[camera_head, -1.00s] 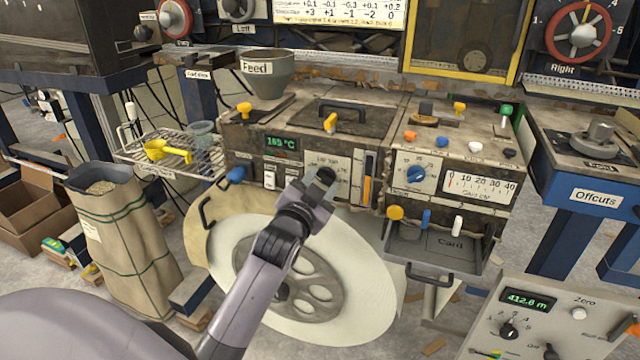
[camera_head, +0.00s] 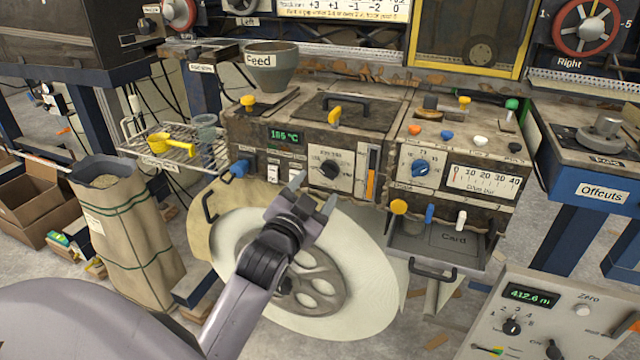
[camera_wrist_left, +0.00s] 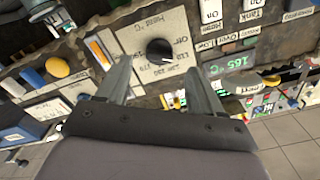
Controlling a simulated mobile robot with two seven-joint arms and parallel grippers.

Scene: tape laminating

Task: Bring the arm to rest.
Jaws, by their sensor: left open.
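My left arm comes in from the lower left in the head view. Its gripper (camera_head: 313,190) is open and empty in front of the machine's front panel, above the large white tape reel (camera_head: 365,280). In the left wrist view the two fingers (camera_wrist_left: 160,85) are spread apart with nothing between them. Beyond them is the black temperature knob (camera_wrist_left: 158,51), apart from the fingers. The same knob (camera_head: 329,169) shows just right of the gripper in the head view. The green display (camera_head: 285,136) reads about 165 °C. My right gripper is not seen.
A wire shelf (camera_head: 170,150) with a yellow scoop (camera_head: 168,145) stands left. A paper sack (camera_head: 125,230) is at lower left. The open Card drawer (camera_head: 440,242) juts out at right of the reel. A grey control box (camera_head: 560,310) stands at lower right.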

